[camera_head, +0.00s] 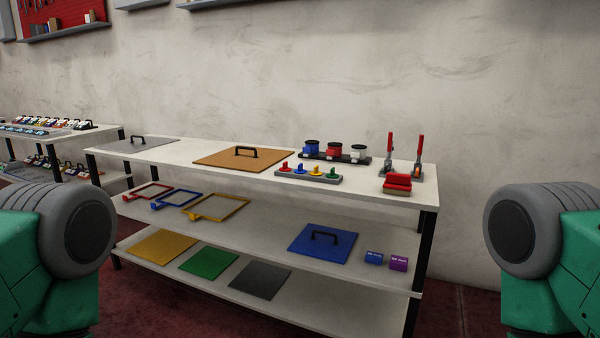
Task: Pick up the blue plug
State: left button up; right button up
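The blue plug (299,169) stands upright in a long grey rack (309,177) on the top shelf. A red plug (286,168) stands to its left. A yellow plug (317,171) and a green plug (332,173) stand to its right. Green and grey links of my arms show at the left and right edges, well apart from the shelf. Neither of my grippers is in view.
Red-handled clamps (418,157) and a red brush-like block (397,184) are to the right. A brown board with a handle (228,160) lies to the left. Lower shelves (380,272) hold frames and panels.

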aim_at(300, 170)
jog(key=i+j+z, duration=0.1)
jog(key=i+z, duration=0.2)
jog(key=i, duration=0.8)
